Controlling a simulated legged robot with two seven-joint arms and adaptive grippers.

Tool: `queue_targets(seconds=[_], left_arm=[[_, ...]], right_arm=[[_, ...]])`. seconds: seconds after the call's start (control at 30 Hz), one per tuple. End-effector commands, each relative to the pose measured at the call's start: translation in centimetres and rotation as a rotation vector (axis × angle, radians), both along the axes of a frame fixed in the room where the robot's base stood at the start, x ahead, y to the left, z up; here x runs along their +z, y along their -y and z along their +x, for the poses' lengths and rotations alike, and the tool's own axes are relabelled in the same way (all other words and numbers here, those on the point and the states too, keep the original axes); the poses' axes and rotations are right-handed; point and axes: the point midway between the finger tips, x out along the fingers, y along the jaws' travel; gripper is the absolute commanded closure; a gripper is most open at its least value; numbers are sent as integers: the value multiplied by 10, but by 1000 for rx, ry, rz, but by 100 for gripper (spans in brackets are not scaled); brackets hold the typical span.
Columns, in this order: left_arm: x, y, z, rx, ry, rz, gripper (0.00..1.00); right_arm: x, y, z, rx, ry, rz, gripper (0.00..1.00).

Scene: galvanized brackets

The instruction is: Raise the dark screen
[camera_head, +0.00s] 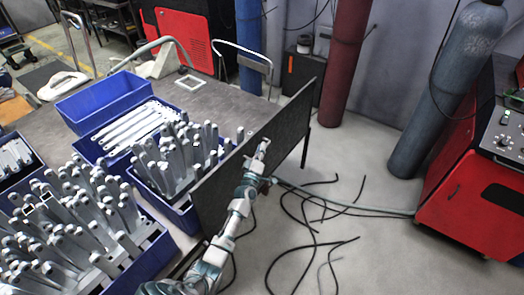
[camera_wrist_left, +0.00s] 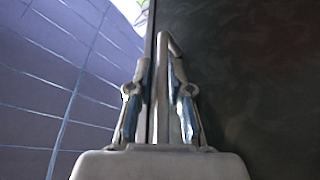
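The dark screen (camera_head: 288,128) is a flat, dark grey panel standing upright along the right side of the workbench. My left gripper (camera_head: 262,152) is at the middle of the screen's right-hand face, with its arm coming up from the bottom of the head view. In the left wrist view the screen (camera_wrist_left: 255,70) fills the right half. There my left gripper (camera_wrist_left: 158,75) has its fingers leaning in on both sides of a narrow grey bar (camera_wrist_left: 161,100), and they look shut on it. The fingertip contact is partly hidden. My right gripper is not in view.
Black cables (camera_head: 318,220) lie on the floor to the right. A red machine (camera_head: 470,205) and gas cylinders (camera_head: 440,95) stand farther right and behind.

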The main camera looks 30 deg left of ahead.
Motion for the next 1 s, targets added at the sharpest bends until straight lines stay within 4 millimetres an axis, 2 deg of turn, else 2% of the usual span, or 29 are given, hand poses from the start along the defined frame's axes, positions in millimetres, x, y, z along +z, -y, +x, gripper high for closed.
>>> queue_targets(seconds=[0.3,0.43,0.57,0.8,1.0], left_arm=[[-1,1,0,-2,-3,0,63],[-4,4,-7,-3,-4,-1,63],[-10,8,-29,-2,-6,-2,63],[-21,21,-80,-2,-5,-2,63],[-27,26,-106,-1,-4,-1,63]], right_arm=[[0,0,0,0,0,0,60],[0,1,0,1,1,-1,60],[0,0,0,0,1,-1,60],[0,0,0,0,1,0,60],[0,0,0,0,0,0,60]])
